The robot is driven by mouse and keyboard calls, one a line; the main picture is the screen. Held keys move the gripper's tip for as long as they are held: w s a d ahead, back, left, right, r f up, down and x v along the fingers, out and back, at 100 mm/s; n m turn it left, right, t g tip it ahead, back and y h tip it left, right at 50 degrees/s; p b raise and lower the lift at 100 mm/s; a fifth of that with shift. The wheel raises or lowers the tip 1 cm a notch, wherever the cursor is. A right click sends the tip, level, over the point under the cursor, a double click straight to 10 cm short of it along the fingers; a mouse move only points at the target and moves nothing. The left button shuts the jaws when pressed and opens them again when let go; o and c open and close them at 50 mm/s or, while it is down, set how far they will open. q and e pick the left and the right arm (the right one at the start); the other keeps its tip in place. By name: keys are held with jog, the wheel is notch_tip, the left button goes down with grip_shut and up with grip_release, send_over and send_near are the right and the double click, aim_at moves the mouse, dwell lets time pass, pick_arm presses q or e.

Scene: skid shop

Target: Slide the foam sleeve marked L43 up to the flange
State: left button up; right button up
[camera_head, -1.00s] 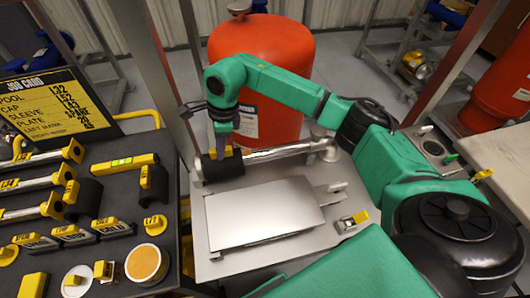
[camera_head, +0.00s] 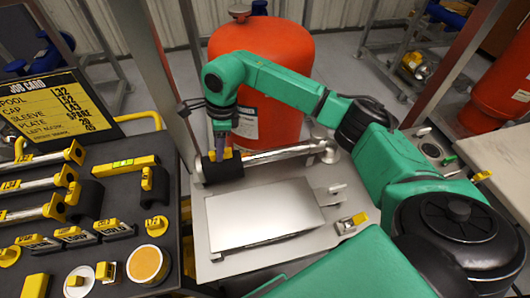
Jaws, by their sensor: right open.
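A black foam sleeve (camera_head: 222,170) with a yellow tag sits around the left end of a silvery pipe (camera_head: 275,155) on the grey skid plate. The tag's marking cannot be read. A round metal flange (camera_head: 329,151) is at the pipe's right end, with bare pipe between it and the sleeve. My right gripper (camera_head: 221,153) points down at the sleeve's yellow tag from above; its open fingers are small and partly hidden, and I cannot tell whether they touch it. My left gripper is not in view.
A flat metal plate (camera_head: 262,213) lies in front of the pipe. A red tank (camera_head: 262,75) stands behind it.

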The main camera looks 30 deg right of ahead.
jog(key=shift+a+p+v, duration=0.2)
jog(key=shift+p+v, duration=0.25)
jog(key=shift+v, duration=0.45)
jog(key=shift+a+p+v, duration=0.2)
jog(key=shift+p+v, duration=0.25)
jog(key=shift+v, duration=0.45)
jog(key=shift+a+p+v, duration=0.15)
jog(key=shift+p+v, duration=0.3)
jog(key=shift+v, duration=0.5)
jog(key=shift+w, duration=0.1)
